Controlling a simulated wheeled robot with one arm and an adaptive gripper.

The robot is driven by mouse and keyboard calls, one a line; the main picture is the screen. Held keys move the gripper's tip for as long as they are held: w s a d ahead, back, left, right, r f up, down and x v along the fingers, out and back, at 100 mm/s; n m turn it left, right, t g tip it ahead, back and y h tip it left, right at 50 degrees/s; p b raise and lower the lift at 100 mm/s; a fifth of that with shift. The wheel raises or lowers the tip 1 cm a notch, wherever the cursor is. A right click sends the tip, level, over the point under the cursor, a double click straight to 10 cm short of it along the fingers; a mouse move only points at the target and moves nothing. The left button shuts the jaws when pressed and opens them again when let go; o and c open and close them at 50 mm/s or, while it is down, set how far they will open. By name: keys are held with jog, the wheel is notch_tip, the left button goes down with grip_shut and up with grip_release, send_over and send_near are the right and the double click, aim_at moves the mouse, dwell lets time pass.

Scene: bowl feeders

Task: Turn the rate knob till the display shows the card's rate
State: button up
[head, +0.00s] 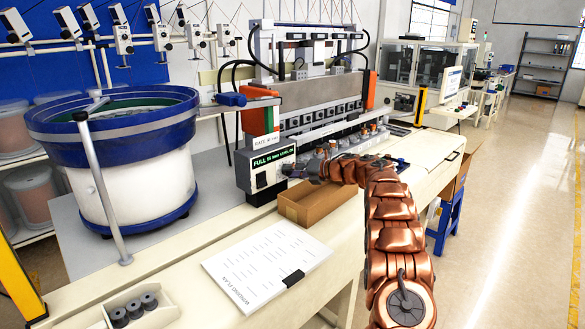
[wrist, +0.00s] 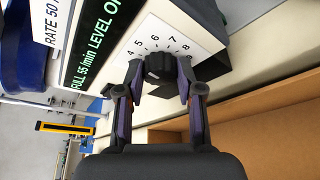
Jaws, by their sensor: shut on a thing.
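The feeder's control box (head: 243,180) stands beside the blue bowl feeder. Its green-lit display (head: 272,167) also shows in the wrist view (wrist: 92,48), where it appears to read FULL 55 /min LEVEL OK. The white rate card (head: 265,141) is above it; in the wrist view the card (wrist: 52,22) reads RATE 50, with the rest cut off. The black rate knob (wrist: 159,64) sits on a white dial (wrist: 172,36) with numbers 4 to 8 visible. My gripper (wrist: 158,76) has a finger on each side of the knob and is shut on it; it also shows in the head view (head: 298,171).
An open brown box (head: 312,210) sits on the bench just below my gripper. A printed sheet on a clipboard (head: 268,268) and a tray of black rolls (head: 135,308) lie nearer. The blue-rimmed bowl (head: 112,125) stands left. The aisle floor at right is clear.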

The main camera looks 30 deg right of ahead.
dwell(0.4)
jog(key=o, duration=1.1)
jog(key=shift+o, duration=0.2)
jog(key=shift+s+d, duration=0.1)
jog(key=v, duration=1.1)
jog(key=shift+s+d, duration=0.25)
jog(key=shift+s, duration=0.1)
